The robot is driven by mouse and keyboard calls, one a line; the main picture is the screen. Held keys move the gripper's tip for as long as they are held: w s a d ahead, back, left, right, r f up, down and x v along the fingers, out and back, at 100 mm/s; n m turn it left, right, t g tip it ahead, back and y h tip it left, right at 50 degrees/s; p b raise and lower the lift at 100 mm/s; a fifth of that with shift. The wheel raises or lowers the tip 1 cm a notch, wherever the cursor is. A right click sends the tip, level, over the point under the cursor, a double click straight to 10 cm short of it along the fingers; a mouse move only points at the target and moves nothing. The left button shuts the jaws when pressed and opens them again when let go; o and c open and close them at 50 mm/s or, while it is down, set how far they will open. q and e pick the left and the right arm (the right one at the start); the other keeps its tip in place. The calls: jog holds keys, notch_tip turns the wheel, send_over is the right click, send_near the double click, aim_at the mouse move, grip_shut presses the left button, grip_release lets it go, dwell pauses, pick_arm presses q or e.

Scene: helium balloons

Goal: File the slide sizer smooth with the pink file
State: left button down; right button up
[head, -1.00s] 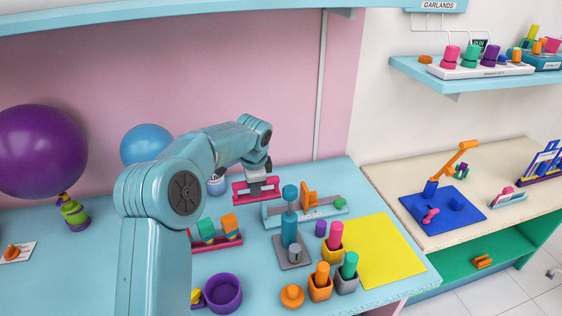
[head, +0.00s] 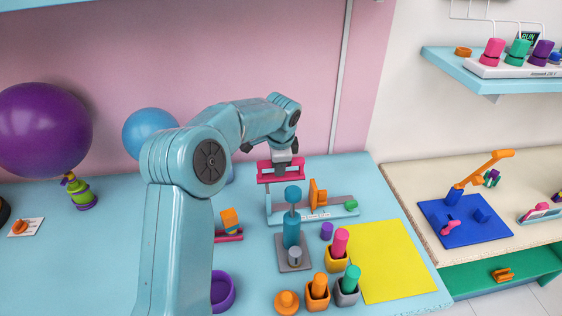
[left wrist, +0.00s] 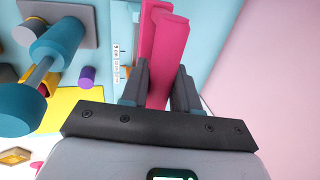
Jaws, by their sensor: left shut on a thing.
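The pink file (head: 268,172) is in my left gripper (head: 283,156), whose jaws are shut on it. In the left wrist view the file (left wrist: 168,55) stands between the two dark fingers (left wrist: 160,90). Part of the scale shows beside the file in the left wrist view. My right gripper is not in view.
A teal post tool (head: 291,235) stands just in front of the sizer. A yellow sheet (head: 385,265), pots with coloured pegs (head: 318,290) and a purple cylinder (head: 326,231) lie to the right and front. A purple balloon (head: 42,130) and a blue balloon (head: 148,132) float at left.

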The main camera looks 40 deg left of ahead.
aim_at(266, 176)
pick_arm(q)
jog(key=shift+a+f, duration=0.1)
jog(key=shift+a, duration=0.4)
jog(key=shift+s+p, duration=0.1)
jog(key=shift+p, duration=0.35)
jog(key=shift+d+f+b, duration=0.35)
jog(key=shift+f+b, duration=0.4)
jog(key=shift+b, duration=0.05)
jog(key=shift+f, duration=0.35)
jog(key=shift+a+f+b, duration=0.3)
jog(key=shift+f+b, duration=0.3)
jog(key=shift+f, duration=0.1)
jog(key=shift+d+r, duration=0.1)
jog(key=shift+d, duration=0.25)
jog(key=shift+a+f, duration=0.2)
jog(key=shift+f, duration=0.05)
jog(key=shift+d+f+b, duration=0.1)
jog(key=shift+f+b, duration=0.4)
jog(key=shift+f, duration=0.05)
jog(key=shift+s+a+r, duration=0.2)
jog(key=shift+s+a, duration=0.9)
jog(key=shift+s, duration=0.3)
